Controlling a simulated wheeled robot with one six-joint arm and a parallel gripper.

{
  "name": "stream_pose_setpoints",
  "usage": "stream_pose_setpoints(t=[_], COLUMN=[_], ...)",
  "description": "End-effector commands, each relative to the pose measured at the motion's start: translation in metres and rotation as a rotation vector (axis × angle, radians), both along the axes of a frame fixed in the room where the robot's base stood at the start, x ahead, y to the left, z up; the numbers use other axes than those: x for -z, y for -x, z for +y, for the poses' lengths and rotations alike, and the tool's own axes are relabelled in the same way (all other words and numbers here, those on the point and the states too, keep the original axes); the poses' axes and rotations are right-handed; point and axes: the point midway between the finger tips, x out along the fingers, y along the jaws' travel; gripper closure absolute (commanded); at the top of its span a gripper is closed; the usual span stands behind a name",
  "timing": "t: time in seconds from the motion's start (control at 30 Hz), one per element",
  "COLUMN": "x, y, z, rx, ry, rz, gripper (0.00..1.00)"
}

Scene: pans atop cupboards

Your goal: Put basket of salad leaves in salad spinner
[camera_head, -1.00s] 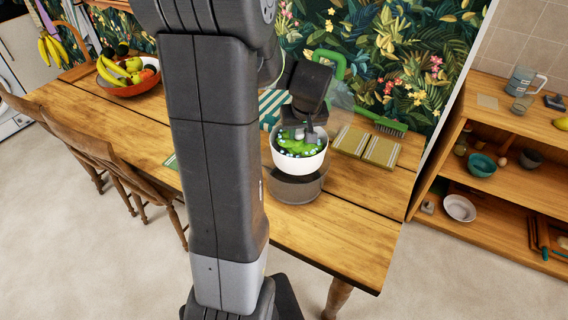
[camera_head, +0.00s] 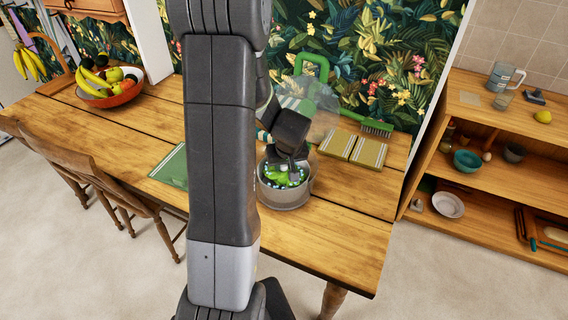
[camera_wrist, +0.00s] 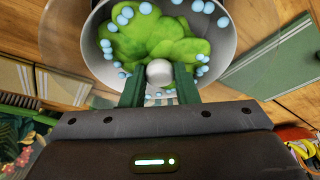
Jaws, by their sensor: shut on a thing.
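The basket of salad leaves (camera_head: 283,178) is white with green leaves and pale blue beads. It now sits low inside the grey, see-through salad spinner bowl (camera_head: 286,197) on the wooden table. My gripper (camera_head: 287,160) is above it, pointing down into the bowl. In the wrist view the leaves (camera_wrist: 150,40) fill the basket, and my gripper's green fingers (camera_wrist: 160,88) are shut at its near rim, with a round pale knob between them. Whether the basket rests on the bowl's floor is hidden.
Two striped tiles or books (camera_head: 353,148) lie right of the spinner, with a green brush (camera_head: 367,124) behind them. A green mat (camera_head: 171,167) lies to the left. A fruit bowl (camera_head: 108,90) stands far left. The table's front right is clear.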

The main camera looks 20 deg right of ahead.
Motion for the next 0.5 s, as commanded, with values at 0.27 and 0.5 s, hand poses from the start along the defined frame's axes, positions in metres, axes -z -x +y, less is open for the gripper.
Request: stream_pose_setpoints(t=[0.27, 0.5], x=[0.0032, 0.0017], y=[-0.0002, 0.0], z=[0.0, 0.0001], rx=[0.0, 0.0], ry=[0.0, 0.0], rz=[-0.001, 0.0], gripper=[1.0, 0.51])
